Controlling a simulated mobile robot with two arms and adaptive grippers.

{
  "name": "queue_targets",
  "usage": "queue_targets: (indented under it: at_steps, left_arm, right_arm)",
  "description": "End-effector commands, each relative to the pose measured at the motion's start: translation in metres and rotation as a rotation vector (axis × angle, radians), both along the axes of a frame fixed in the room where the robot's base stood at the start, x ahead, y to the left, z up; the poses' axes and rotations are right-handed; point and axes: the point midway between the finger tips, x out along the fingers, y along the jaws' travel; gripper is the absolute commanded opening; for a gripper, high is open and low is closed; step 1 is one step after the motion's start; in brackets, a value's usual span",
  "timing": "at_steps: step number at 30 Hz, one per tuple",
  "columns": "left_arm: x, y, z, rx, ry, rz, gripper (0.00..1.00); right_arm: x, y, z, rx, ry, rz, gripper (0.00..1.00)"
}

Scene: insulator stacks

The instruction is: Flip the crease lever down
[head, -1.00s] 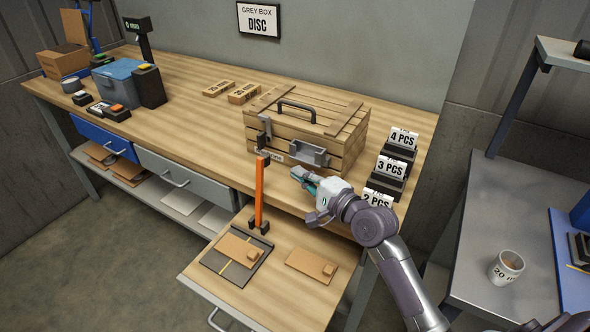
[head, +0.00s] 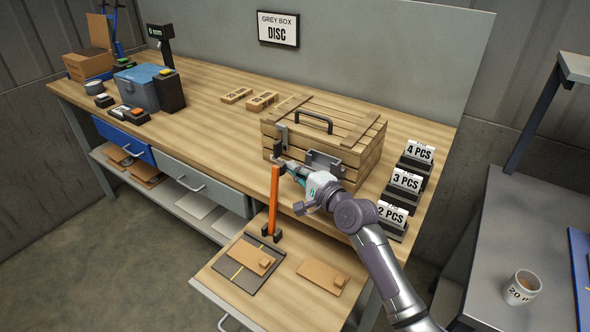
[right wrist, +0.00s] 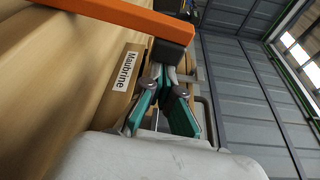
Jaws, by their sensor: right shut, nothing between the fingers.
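The orange crease lever (head: 274,200) stands upright on the pull-out board, its foot beside a dark creasing plate (head: 229,266). A brown card piece (head: 250,257) lies on that plate. My right gripper (head: 279,161) is shut and empty, its fingertips close to the lever's upper end, in front of the wooden crate. In the right wrist view the lever (right wrist: 120,14) crosses the top, and its dark end (right wrist: 173,55) is just beyond my fingertips (right wrist: 165,78). I cannot tell whether they touch. My left gripper is not in view.
A wooden crate (head: 352,150) with a metal latch stands behind my right gripper. Card stands marked 2, 3 and 4 PCS (head: 405,180) line the bench's right end. A second brown piece (head: 322,275) lies on the board. A blue bin (head: 140,88) is far left.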

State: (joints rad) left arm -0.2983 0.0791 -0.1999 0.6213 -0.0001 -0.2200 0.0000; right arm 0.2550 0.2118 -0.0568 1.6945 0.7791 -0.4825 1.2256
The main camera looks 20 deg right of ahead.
Motion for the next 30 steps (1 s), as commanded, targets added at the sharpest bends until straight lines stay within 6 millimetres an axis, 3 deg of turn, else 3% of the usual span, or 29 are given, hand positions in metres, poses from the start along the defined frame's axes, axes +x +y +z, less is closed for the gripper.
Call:
queue_targets:
  at_steps: [11,19,30]
  left_arm:
    - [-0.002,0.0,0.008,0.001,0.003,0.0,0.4]
    - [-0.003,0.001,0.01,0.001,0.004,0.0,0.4]
    - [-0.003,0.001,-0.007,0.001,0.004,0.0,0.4]
  right_arm:
    - [-0.019,0.024,0.009,-0.117,-0.092,0.003,0.0]
    - [-0.047,0.061,0.012,-0.306,-0.239,0.003,0.0]
    - [-0.088,0.113,-0.004,-0.585,-0.456,0.003,0.0]
